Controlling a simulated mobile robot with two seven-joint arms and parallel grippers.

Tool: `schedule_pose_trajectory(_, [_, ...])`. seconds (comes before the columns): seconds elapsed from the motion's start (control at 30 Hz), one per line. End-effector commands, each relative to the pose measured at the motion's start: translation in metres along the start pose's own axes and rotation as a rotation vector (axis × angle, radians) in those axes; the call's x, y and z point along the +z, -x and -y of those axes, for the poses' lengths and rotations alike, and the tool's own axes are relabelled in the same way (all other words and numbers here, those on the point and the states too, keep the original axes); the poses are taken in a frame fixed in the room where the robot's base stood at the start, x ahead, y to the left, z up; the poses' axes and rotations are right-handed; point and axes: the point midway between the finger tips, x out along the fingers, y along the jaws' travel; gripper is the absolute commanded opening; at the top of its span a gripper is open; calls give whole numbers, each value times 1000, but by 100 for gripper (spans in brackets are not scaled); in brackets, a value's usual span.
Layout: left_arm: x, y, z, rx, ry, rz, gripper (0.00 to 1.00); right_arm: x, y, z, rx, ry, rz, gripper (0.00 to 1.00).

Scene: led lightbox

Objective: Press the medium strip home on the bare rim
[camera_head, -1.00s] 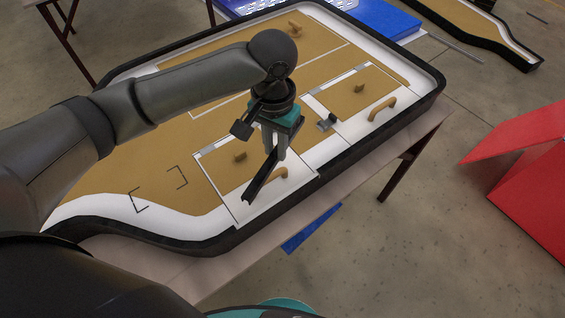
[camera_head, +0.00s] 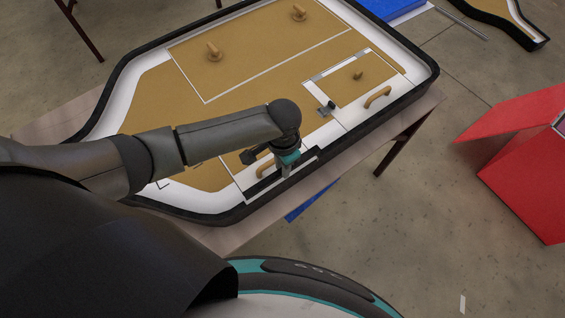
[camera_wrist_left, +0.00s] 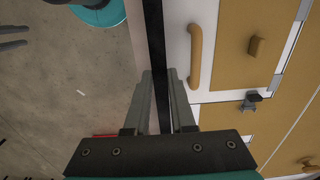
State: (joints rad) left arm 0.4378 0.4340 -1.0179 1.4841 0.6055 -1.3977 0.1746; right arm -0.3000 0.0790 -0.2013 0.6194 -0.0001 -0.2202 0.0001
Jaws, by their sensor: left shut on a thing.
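My left gripper (camera_head: 287,172) is shut on a thin black strip (camera_head: 255,189) at the near long side of the lightbox (camera_head: 390,105). In the left wrist view the strip (camera_wrist_left: 154,40) runs between the gripper's fingers (camera_wrist_left: 162,95) and lies along the white edge of the panel. In the head view it is in line with the near black rim. I cannot tell whether it is fully seated there. Two dark prongs, which look like my right gripper's fingers (camera_wrist_left: 13,37), stand apart and empty at the left wrist view's edge.
A tan curved handle (camera_wrist_left: 195,55) stands on the panel close beside the strip, with a small tan knob (camera_wrist_left: 256,46) farther in. Another handle (camera_head: 378,97) and a grey latch (camera_head: 326,109) are to the right. A red folded panel (camera_head: 520,160) stands on the floor at right.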

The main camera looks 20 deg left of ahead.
Motion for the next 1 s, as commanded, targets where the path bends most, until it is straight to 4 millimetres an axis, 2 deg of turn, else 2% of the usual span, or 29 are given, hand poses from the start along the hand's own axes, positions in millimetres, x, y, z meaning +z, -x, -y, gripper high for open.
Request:
schedule_pose_trajectory(0.33, [2, 1, 0, -2, 2, 2, 0, -1, 10, -2, 2, 0, -1, 45])
schedule_pose_trajectory(0.63, [1, -25, 0, -2, 1, 1, 0, 0, -10, -2, 2, -1, -2, 45])
schedule_pose_trajectory(1.0, [1, -28, 0, -3, 1, 1, 0, 0, -11, -2, 3, -1, -2, 45])
